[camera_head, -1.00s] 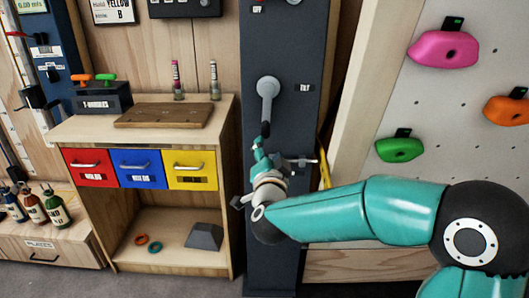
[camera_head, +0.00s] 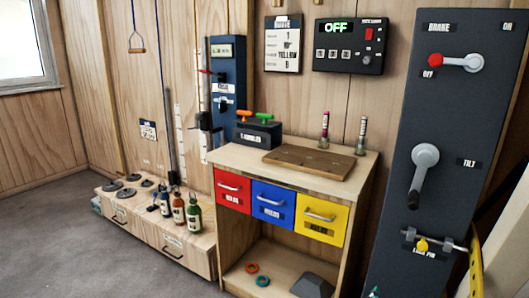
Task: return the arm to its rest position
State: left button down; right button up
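Neither of my arms can be made out in the head view, and no gripper shows clearly. A tiny pale and dark piece at the bottom edge, by the foot of the dark panel (camera_head: 440,110), is too small to identify. The panel carries a red-tipped brake lever (camera_head: 462,62) pointing left to OFF. Below it a grey tilt lever (camera_head: 420,175) hangs down. Lower still is a metal cross pin (camera_head: 436,241) with a yellow knob (camera_head: 422,245).
A wooden cabinet (camera_head: 300,160) with red (camera_head: 232,190), blue (camera_head: 272,204) and yellow (camera_head: 322,219) drawers stands left of the panel. A brown board (camera_head: 312,162) lies on top. A low bench (camera_head: 150,225) with bottles stands further left. The floor (camera_head: 70,250) at left is clear.

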jog(key=s+a+f+n+g+y, duration=0.1)
jog(key=s+a+f+y, duration=0.15)
jog(key=f, duration=0.35)
jog(key=s+a+f+n+g+y, duration=0.1)
jog(key=s+a+f+n+g, duration=0.15)
jog(key=f, duration=0.45)
jog(key=s+a+f+n+g+y, duration=0.2)
jog(key=s+a+f, duration=0.2)
jog(key=s+f, duration=0.25)
jog(key=s+a+f+n+g+y, duration=0.1)
jog(key=s+a+f+g+y, duration=0.15)
jog(key=s+a+f, duration=0.45)
jog(key=s+a+n+g+y, duration=0.2)
jog(key=s+n+g, duration=0.15)
jog(key=s, duration=0.65)
notch_tip(320, 180, up, 21)
jog(key=m+p, duration=0.1)
jog(key=p, duration=1.9)
jog(key=shift+f, duration=0.2)
jog(key=shift+w, duration=0.1)
jog(key=shift+d, duration=0.1)
